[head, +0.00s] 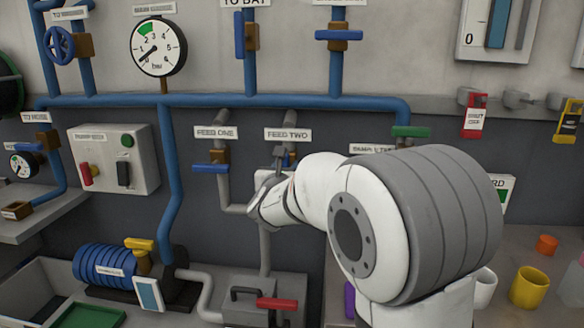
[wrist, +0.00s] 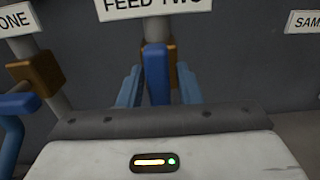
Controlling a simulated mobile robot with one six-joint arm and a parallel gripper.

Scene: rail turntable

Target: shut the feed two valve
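The "FEED TWO" label (head: 287,134) hangs above the feed two valve, which my arm and gripper largely hide in the head view. In the wrist view the valve's blue lever (wrist: 157,75) stands upright in the picture, in line with its pipe. My gripper (wrist: 158,82) is open, with one blue finger on each side of the lever and a visible gap on both sides. In the head view my gripper (head: 277,178) is at the valve, just below the label. Whether the fingertips reach past the lever is unclear.
The feed one valve (head: 211,168), its blue lever crosswise, is close on the left. A blue header pipe (head: 230,101) runs above. A box with a red handle (head: 277,304) stands below. A green lever (head: 411,132) is on the right.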

